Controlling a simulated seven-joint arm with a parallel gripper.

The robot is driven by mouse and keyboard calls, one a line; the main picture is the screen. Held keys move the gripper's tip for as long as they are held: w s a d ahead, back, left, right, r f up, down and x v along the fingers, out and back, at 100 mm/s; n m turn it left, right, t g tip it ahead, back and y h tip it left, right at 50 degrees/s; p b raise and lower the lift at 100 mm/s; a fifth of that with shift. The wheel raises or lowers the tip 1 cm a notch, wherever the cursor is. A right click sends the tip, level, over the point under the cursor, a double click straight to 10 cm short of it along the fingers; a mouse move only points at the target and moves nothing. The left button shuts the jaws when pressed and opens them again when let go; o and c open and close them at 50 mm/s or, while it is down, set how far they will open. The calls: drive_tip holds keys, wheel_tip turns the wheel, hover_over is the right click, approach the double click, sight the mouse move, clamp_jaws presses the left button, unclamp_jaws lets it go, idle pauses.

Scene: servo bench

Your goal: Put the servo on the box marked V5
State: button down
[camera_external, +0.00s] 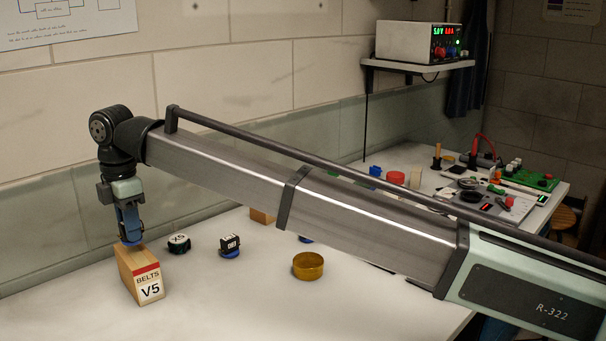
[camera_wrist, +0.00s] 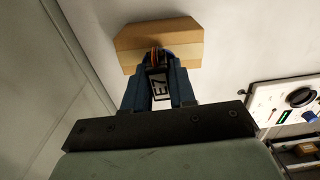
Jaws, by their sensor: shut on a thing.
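My gripper (camera_external: 130,232) points down directly over this box. It is shut on a servo marked E7 (camera_wrist: 159,86), which sits between the fingers in the wrist view. A blue end shows under the fingers at the box's top. I cannot tell whether the servo touches the box.
A dark servo marked X5 (camera_external: 179,243) and another dark servo (camera_external: 230,246) stand right of the box. An amber round dish (camera_external: 308,266) lies farther right. A wooden block (camera_external: 262,216) is partly behind my arm. Bare bench lies in front of the dish.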

drive_tip(key=shift+f, duration=1.15)
drive_tip(key=shift+f, duration=0.15)
drive_tip(key=c, duration=0.9)
unclamp_jaws()
wheel_tip(320, 180, up, 12)
drive_tip(key=shift+r, duration=0.15)
